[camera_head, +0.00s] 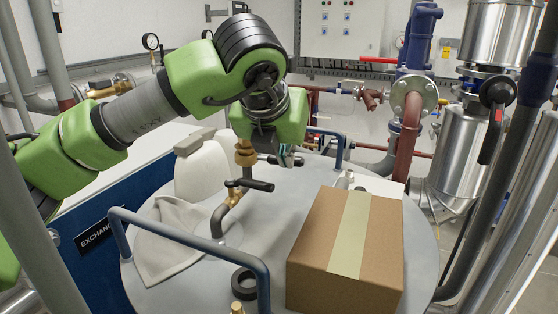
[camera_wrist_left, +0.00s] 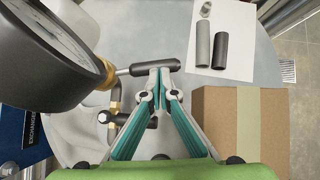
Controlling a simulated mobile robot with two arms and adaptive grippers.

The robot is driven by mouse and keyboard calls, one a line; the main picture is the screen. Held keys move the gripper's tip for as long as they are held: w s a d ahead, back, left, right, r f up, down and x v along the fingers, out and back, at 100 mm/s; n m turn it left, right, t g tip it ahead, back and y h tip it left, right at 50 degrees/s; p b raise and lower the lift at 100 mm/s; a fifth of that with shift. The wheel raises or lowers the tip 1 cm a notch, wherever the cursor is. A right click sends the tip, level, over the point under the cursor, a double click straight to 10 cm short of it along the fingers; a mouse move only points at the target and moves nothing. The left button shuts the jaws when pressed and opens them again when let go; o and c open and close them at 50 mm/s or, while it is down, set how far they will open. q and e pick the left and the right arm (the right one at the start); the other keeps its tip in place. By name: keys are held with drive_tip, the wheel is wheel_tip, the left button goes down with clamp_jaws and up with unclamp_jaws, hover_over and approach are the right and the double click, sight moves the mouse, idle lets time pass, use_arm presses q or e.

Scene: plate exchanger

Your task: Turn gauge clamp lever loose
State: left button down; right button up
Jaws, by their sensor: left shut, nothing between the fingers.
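The gauge clamp lever shows in the left wrist view as a metal rod with a black grip (camera_wrist_left: 138,69), running right from the brass clamp fitting (camera_wrist_left: 106,72). In the head view the brass fitting (camera_head: 245,153) stands above the tank, below my left wrist. My left gripper (camera_wrist_left: 160,72) is shut and empty, its tips at the black grip; I cannot tell whether they touch it. In the head view my left gripper (camera_head: 287,157) is partly hidden by its arm. A large round gauge (camera_wrist_left: 45,50) fills the upper left of the wrist view. My right gripper is not in view.
A black-handled valve (camera_head: 250,184) sits on the pipe below the fitting. A cardboard box (camera_head: 340,250) stands on the tank lid at right. A blue rail (camera_head: 190,236) crosses the front. A white cloth (camera_head: 165,240) and black ring (camera_head: 244,283) lie on the lid.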

use_arm(q)
drive_tip(key=shift+w+d+f+n+y+b, duration=0.1)
drive_tip(key=shift+w+d+n+y+b, duration=0.25)
drive_tip(key=shift+w+b, duration=0.25)
drive_tip(key=shift+w+d+f+n+y+b, duration=0.1)
drive_tip(key=shift+w+d+n+y+b, duration=0.1)
drive_tip(key=shift+w+n+b, duration=0.35)
drive_tip(key=shift+w+d, duration=0.15)
drive_tip(key=shift+d, duration=0.05)
drive_tip(key=shift+w+r+b, duration=0.1)
drive_tip(key=shift+w+b, duration=0.4)
drive_tip(key=shift+w, duration=0.35)
